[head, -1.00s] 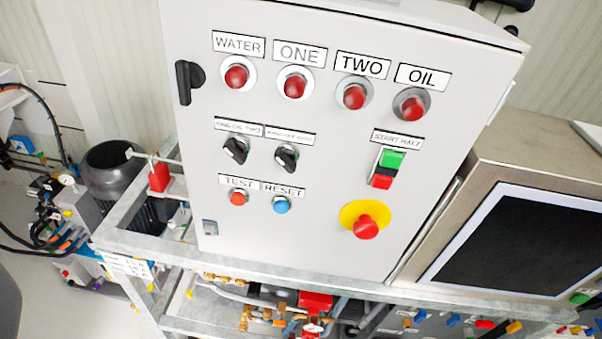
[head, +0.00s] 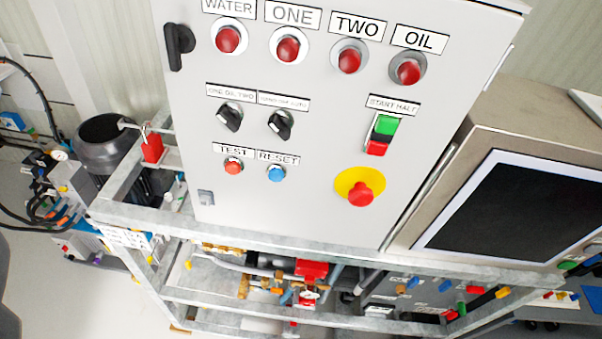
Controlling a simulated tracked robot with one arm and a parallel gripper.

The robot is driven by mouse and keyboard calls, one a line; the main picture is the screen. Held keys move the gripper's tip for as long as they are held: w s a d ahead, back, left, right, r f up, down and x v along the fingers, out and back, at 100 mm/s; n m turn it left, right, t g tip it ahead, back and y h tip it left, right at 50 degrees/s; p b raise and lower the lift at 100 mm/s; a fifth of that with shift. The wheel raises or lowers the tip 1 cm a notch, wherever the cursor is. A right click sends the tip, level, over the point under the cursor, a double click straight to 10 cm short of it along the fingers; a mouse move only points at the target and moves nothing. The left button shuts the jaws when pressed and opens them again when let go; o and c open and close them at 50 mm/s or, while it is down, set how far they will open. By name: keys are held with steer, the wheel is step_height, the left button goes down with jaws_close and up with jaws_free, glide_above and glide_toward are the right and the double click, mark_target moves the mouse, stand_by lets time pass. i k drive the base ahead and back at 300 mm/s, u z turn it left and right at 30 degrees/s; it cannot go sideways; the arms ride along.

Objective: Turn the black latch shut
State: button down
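The black latch (head: 176,46) is on the upper left edge of the grey control cabinet door (head: 300,215). Its handle hangs roughly upright, with a rounded boss on its right side. The cabinet door looks flush with its frame. My gripper does not show in the head view, so its place relative to the latch cannot be seen.
The door carries red lamps, two black selector knobs (head: 229,117), a red-on-yellow stop button (head: 360,192) and a green and red start-halt switch (head: 382,134). A metal frame (head: 150,216) runs below. A screen (head: 520,208) stands at right, a motor (head: 105,145) at left.

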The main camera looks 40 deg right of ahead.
mark_target(171, 29)
steer(key=k, duration=1.35)
steer(key=u, duration=0.45)
steer(key=i, duration=1.95)
steer(key=z, duration=0.2)
